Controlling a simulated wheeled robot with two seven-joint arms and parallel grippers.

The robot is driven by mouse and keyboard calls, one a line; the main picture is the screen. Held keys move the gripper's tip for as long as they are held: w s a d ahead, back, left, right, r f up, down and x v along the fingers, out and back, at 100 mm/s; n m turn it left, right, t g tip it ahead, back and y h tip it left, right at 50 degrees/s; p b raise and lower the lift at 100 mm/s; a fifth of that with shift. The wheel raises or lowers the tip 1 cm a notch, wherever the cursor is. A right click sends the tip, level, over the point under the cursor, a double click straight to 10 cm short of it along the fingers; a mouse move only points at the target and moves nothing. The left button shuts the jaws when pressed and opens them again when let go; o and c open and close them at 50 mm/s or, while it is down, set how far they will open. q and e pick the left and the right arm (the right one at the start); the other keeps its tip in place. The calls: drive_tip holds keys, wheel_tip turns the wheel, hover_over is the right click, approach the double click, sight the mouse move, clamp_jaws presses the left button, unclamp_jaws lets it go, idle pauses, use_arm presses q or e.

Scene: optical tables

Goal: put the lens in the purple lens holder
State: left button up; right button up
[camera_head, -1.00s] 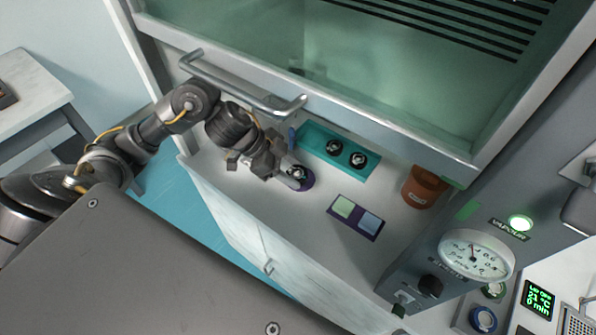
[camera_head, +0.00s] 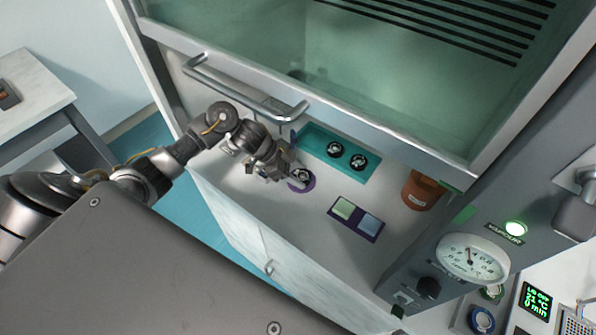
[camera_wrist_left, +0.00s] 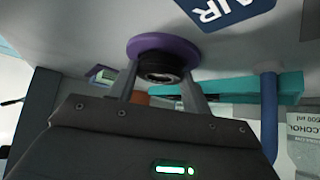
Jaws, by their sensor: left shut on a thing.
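The purple lens holder (camera_head: 309,186) is a round disc on the white worktop, partly covered by my left gripper (camera_head: 296,175). It also shows in the left wrist view (camera_wrist_left: 135,46), just beyond the fingertips. My left gripper is shut on the lens (camera_wrist_left: 161,70), a dark round piece between the two fingers (camera_wrist_left: 161,84). The lens is at the middle of the purple disc; I cannot tell whether it is seated or just above. My right gripper is in no view.
A teal tray (camera_head: 313,138) with two dark round pieces (camera_head: 334,149) lies behind the holder. A purple plate (camera_head: 356,226) with a green and a blue square lies to the right. An orange-brown jar (camera_head: 424,189) stands farther right. A hood handle (camera_head: 235,93) projects above my arm.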

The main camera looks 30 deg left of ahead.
use_arm(q)
drive_tip(key=o, duration=1)
drive_tip(key=shift+b+v, duration=1.1)
drive_tip(key=shift+v, duration=4.95)
drive_tip(key=shift+f, duration=0.1)
